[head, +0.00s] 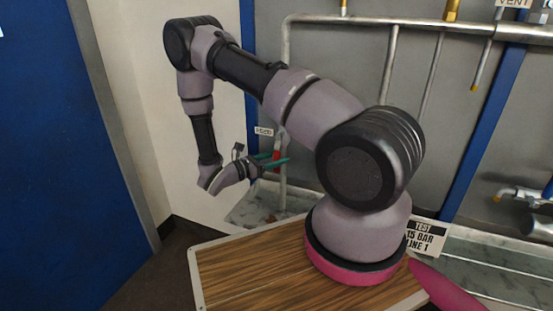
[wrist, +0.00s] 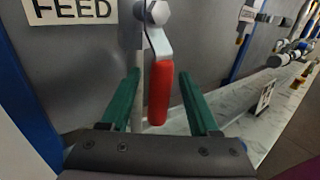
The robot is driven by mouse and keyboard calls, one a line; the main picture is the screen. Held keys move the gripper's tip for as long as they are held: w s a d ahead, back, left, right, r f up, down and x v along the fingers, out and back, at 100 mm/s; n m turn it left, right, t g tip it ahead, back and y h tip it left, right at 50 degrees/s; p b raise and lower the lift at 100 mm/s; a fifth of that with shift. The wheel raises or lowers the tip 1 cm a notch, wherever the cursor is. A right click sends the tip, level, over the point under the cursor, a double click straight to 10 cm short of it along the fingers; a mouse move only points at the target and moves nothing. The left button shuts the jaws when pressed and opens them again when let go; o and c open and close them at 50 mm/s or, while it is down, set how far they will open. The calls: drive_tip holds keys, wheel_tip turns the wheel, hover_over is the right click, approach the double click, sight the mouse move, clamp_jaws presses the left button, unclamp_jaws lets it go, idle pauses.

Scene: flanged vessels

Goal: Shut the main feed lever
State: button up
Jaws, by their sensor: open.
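The main feed lever (wrist: 160,92) has a red grip on a metal arm and hangs down from its pivot bolt (wrist: 157,12), roughly along a vertical pipe behind it. A FEED label (wrist: 70,10) is on the panel to its left. In the head view, the red lever (head: 277,153) is small and partly covered by the fingers. My gripper (wrist: 158,78) is open, with one green finger on each side of the red grip and visible gaps between. In the head view, my gripper (head: 275,160) reaches toward the panel from the left.
A grey panel with pipes (head: 400,22) and blue uprights stands behind. A marble-like ledge (head: 255,205) runs below it. A TEST 15 BAR LINE 1 sign (head: 426,237) is on the right. A blue door-like surface (head: 60,150) stands at left, with a clear white wall between.

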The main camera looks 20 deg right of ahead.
clamp_jaws()
idle(1.4)
